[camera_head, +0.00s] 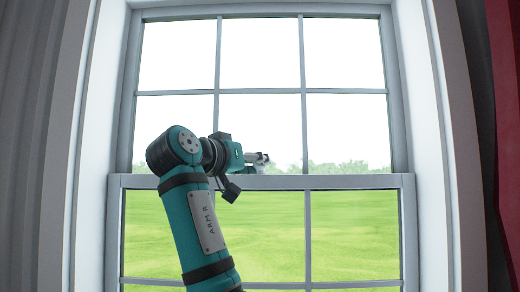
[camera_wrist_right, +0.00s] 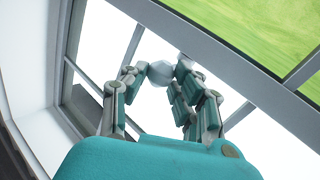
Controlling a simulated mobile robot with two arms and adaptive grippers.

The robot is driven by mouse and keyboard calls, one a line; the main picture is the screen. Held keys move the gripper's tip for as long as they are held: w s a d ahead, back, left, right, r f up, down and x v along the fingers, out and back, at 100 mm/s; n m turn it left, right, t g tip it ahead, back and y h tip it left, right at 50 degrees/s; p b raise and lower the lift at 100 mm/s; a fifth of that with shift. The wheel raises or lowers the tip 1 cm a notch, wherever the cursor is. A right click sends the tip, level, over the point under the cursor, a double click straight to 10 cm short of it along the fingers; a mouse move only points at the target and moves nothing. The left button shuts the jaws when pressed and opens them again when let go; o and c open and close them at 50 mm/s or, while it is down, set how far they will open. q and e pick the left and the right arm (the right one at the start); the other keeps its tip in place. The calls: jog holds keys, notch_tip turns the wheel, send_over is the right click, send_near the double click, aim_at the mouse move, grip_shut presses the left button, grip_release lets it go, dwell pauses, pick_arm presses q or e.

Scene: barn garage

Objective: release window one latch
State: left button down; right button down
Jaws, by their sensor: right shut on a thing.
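The window (camera_head: 304,182) fills the middle of the head view, with a grey frame and an upper and a lower sash. My right gripper (camera_head: 262,160) is at the middle rail where the sashes meet, seen side-on. In the right wrist view my right gripper (camera_wrist_right: 160,75) has its fingertips around a pale, rounded piece, the latch (camera_wrist_right: 159,73), and is shut on it. The latch is mostly hidden by the gripper in the head view, so its turn angle cannot be told. My left gripper is in neither view.
White window jambs (camera_head: 440,150) stand on both sides of the sashes. A red panel (camera_head: 505,110) is at the far right edge and a grey wall (camera_head: 30,120) at the left. Green grass and trees show through the glass.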

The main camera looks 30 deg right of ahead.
jog(key=shift+w+a+m+g+p, duration=0.1)
jog(key=shift+m+g+p, duration=0.2)
jog(key=shift+g, duration=0.1)
jog(key=c, duration=1)
grip_release()
jog(key=shift+a, duration=0.1)
jog(key=v, duration=1.2)
jog(key=shift+w+f, duration=0.1)
jog(key=shift+f, duration=0.1)
